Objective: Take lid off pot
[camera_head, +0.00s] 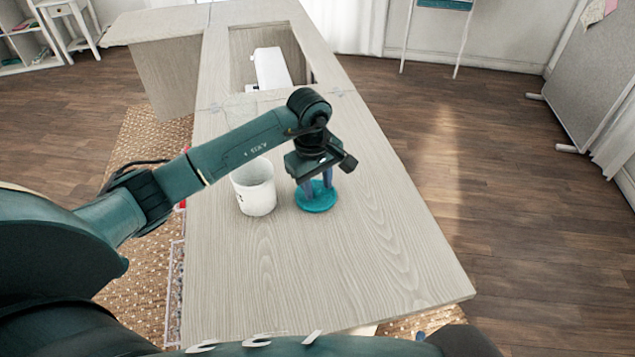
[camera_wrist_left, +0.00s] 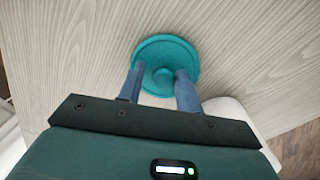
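The teal round lid (camera_head: 316,203) lies flat on the table to the right of the white pot (camera_head: 255,190), apart from it. The pot is uncovered and stands upright. My left gripper (camera_head: 316,186) is directly above the lid, pointing down. In the left wrist view the lid (camera_wrist_left: 165,50) has a round knob in its middle. The fingers of my left gripper (camera_wrist_left: 161,78) stand on both sides of the knob, with small gaps showing. Part of the pot (camera_wrist_left: 232,112) shows behind the gripper there. My right gripper is not in view.
The wooden sewing cabinet table (camera_head: 330,270) is clear in front and to the right of the lid. A white sewing machine (camera_head: 270,69) sits in the recess at the far end. A woven rug (camera_head: 150,255) lies to the left.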

